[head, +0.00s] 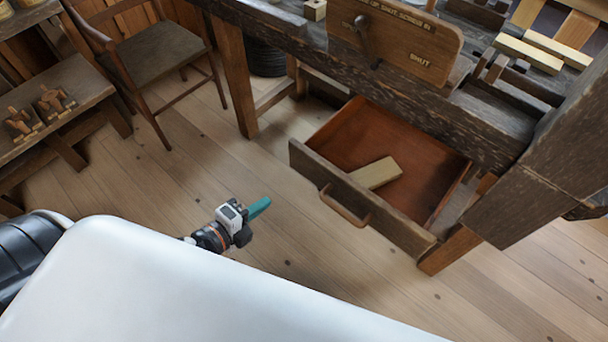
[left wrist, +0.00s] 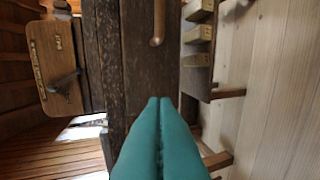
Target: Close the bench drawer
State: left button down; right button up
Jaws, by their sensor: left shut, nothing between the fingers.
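The bench drawer (head: 425,172) stands pulled out from under the dark workbench (head: 425,105). Its inside is red-brown and holds one pale wooden block (head: 377,172). Its dark front carries a curved wooden handle (head: 345,206). In the left wrist view, a handle (left wrist: 158,22) on a dark wooden panel shows at the top, beyond the fingertips. My left gripper (head: 263,204) has teal fingers, shut and empty, out in front of the drawer front and apart from it. The fingers also show in the left wrist view (left wrist: 160,105). My right gripper is not in view.
A wooden board with a lever (head: 395,35) stands on the bench. A chair (head: 160,50) and a low table (head: 50,105) are at the left. A bench leg (head: 236,75) stands left of the drawer. The plank floor before the drawer is clear.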

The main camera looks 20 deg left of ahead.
aim_at(309, 169)
pick_arm(q)
jog(key=x, duration=0.9)
jog(key=r+x, duration=0.1)
jog(key=x, duration=0.3)
jog(key=shift+w+d+p, duration=0.2)
jog(key=shift+w+p, duration=0.15)
jog(key=shift+w, duration=0.15)
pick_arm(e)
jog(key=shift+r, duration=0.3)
